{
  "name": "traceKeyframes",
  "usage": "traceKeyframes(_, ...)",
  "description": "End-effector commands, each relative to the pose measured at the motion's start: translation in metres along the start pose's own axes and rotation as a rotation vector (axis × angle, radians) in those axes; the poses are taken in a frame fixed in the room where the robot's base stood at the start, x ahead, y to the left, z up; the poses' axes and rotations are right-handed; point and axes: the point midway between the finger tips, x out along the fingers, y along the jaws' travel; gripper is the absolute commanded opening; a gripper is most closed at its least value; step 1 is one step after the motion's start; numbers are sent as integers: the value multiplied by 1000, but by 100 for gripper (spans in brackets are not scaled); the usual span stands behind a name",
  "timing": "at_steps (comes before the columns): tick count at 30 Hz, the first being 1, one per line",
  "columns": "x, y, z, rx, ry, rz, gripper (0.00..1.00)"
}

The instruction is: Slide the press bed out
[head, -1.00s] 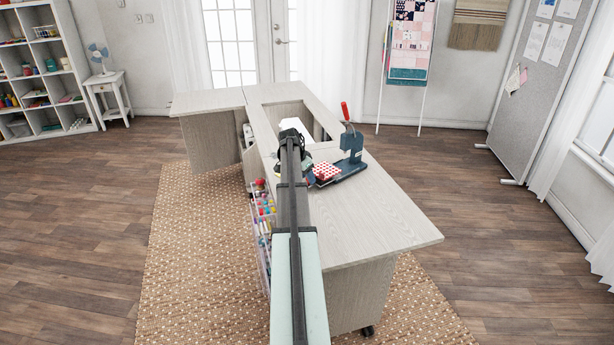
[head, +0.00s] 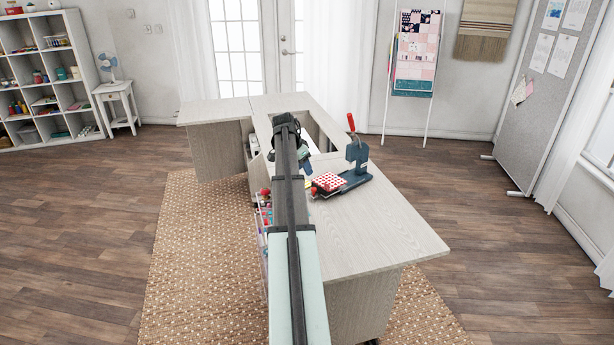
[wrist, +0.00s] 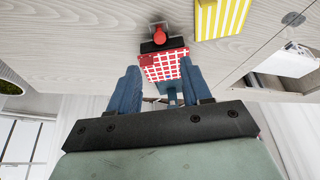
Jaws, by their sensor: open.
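The press (head: 357,158) is dark blue with a red handle (head: 351,122) raised at its top. It stands on the cabinet top. A red-and-white checked pad (head: 328,182) lies at its left end; the press bed under it is barely visible. In the wrist view the checked pad (wrist: 166,67) shows just beyond my fingertips, with a red knob (wrist: 162,34) on a dark end piece. My gripper (wrist: 158,68) is open, its two blue fingers apart and nothing visibly clamped between them. In the head view my arm hides most of the gripper.
The pale wood cabinet top (head: 375,235) is clear in front of the press. A yellow striped piece (wrist: 221,16) lies near the pad. An opening with a white object (wrist: 284,62) is beside it. Coloured spools (head: 264,207) sit in the cabinet's left side.

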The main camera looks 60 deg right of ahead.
Motion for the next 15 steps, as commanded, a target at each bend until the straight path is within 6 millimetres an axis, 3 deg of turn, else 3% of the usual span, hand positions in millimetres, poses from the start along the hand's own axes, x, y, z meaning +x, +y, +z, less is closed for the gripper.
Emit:
traceKeyframes(6, -20, 0, 0, 0, 0, 0, 48)
traceKeyframes(15, -24, 0, 0, 0, 0, 1, 48)
